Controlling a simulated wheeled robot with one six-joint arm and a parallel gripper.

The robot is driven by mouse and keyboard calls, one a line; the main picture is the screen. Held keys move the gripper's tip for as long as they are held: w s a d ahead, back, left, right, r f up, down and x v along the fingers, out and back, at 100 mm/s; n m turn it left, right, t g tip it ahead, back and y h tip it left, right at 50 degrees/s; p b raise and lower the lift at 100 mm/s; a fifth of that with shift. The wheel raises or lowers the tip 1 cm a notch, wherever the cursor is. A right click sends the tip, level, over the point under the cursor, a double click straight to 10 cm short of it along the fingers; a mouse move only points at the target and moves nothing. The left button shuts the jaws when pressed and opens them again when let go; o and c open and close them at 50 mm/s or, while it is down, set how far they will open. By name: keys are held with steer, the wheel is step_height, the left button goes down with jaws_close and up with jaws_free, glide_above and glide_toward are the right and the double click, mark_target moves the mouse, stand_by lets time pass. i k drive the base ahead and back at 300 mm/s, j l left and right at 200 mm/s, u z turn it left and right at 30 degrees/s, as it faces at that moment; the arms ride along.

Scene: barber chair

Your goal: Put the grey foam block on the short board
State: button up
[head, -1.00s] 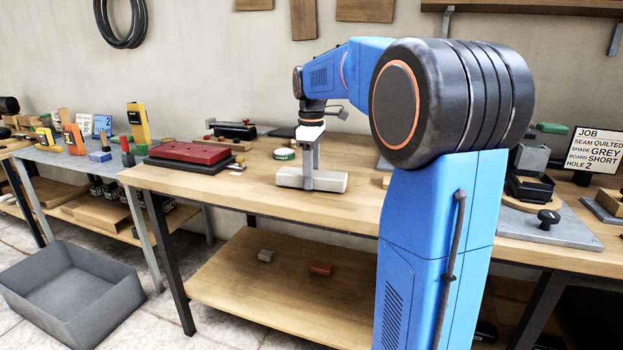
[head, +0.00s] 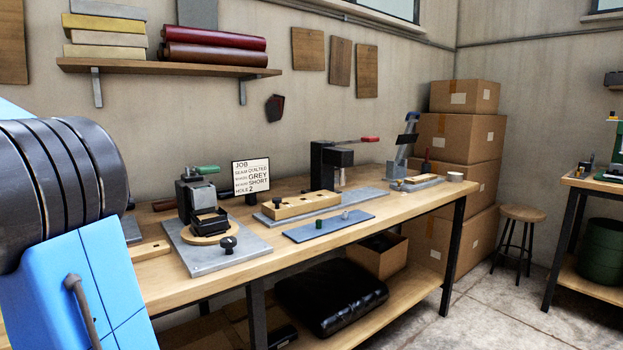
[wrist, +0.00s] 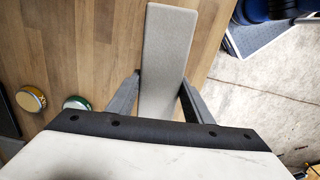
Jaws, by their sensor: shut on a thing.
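In the wrist view the grey foam block (wrist: 168,50) is a long pale slab between the two fingers of my gripper (wrist: 160,84). The gripper is shut on it, over the wooden bench top; I cannot tell the gap below. Neither shows in the head view now. There, a light wooden board with holes (head: 300,205) lies on a grey plate at mid-bench. Another wooden board (head: 150,250) lies at the left, partly hidden by my arm. I cannot tell for certain which is the short board.
A sign (head: 251,176) reads quilted, grey, short, hole 2. A small press (head: 197,193) stands on a grey base at left. A blue-grey mat (head: 327,227) lies in front of the mid-bench board. In the wrist view, two round tins (wrist: 31,99) sit left of the block.

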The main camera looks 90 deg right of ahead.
mark_target(422, 177)
steer(key=k+l+z, duration=0.1)
steer(key=k+l, duration=1.05)
steer(key=k, duration=0.15)
steer(key=k+l, duration=0.3)
steer(key=k, duration=0.2)
steer(key=k+l, duration=0.15)
steer(key=k, duration=0.25)
steer(key=k+l+z, duration=0.1)
steer(key=k, duration=0.25)
steer(key=k+l, duration=0.2)
steer(key=k, duration=0.2)
steer(key=k+l+z, duration=0.25)
steer(key=i+l+z, duration=0.1)
steer(key=z, duration=0.4)
steer(key=i+z, duration=0.3)
steer(key=z, duration=0.15)
steer(key=i+j+z, duration=0.15)
steer(key=z, duration=0.2)
steer(key=i+j+z, duration=0.2)
steer(key=z, duration=0.15)
steer(key=i+j+z, duration=0.1)
steer(key=j+z, duration=0.25)
steer(key=j, duration=0.25)
steer(key=k+j, duration=0.1)
steer(key=j, duration=0.55)
steer(key=u, duration=0.05)
